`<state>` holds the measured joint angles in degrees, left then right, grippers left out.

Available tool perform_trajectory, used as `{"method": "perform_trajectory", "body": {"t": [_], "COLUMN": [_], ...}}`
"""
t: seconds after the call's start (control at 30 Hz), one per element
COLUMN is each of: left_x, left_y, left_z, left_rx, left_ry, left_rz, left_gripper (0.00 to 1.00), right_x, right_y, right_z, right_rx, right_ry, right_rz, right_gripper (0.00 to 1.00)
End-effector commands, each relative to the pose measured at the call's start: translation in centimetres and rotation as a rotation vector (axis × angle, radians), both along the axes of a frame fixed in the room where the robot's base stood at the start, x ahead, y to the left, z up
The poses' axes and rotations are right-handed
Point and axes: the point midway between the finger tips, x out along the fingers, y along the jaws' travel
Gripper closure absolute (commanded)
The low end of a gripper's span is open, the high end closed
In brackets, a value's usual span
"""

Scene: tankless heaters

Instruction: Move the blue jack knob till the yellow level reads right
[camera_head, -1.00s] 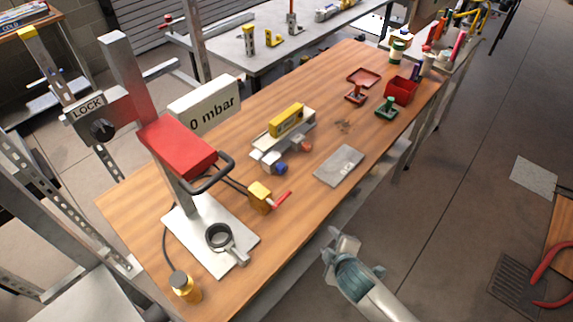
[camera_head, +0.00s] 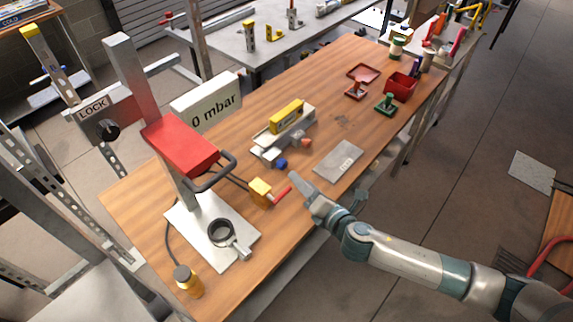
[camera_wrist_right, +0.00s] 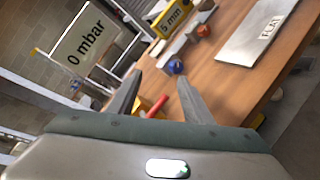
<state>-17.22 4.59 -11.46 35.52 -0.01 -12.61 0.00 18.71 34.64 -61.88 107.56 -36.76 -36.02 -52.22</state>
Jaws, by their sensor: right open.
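The blue jack knob (camera_head: 281,163) sits on the front of a small grey jack on the wooden bench, with an orange-brown knob (camera_head: 306,143) to its right. The yellow level (camera_head: 287,116) lies on top of the jack; its reading is too small to tell. In the right wrist view the blue knob (camera_wrist_right: 175,67) is beyond the fingertips, and the level (camera_wrist_right: 172,16) carries a "5 mm" label. My right gripper (camera_head: 303,187) is open and empty, over the bench's front edge, short of the blue knob and near a red valve handle. My left gripper is out of view.
The yellow valve (camera_head: 260,192) with its red handle (camera_head: 282,194) is close to my right gripper. A grey plate marked "FLAT" (camera_head: 338,160) lies to the right. The red-headed stand (camera_head: 180,145) and "0 mbar" display (camera_head: 206,103) rise at left.

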Motion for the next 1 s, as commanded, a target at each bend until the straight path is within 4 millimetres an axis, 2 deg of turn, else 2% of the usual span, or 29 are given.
{"method": "perform_trajectory", "body": {"t": [0.03, 0.2, 0.43, 0.63, 1.0], "left_x": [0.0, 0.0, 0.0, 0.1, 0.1], "left_y": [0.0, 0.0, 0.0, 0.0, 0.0], "left_z": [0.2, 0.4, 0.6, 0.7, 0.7], "left_rx": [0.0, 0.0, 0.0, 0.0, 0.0], "left_ry": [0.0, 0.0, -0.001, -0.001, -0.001], "left_rz": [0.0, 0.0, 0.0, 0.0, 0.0], "left_gripper": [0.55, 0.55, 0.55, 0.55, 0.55], "right_x": [0.8, 1.7, 2.1, 2.1, 2.1], "right_y": [-0.3, -1.7, -5.4, -7.0, -7.0], "right_z": [0.5, 0.2, -1.2, -1.9, -2.0], "right_rx": [-0.112, -0.471, -0.82, -0.927, -0.93], "right_ry": [-0.073, -0.285, -0.458, -0.504, -0.506], "right_rz": [0.076, 0.328, 0.565, 0.643, 0.645], "right_gripper": [0.54, 0.54, 0.54, 0.54, 0.54]}}
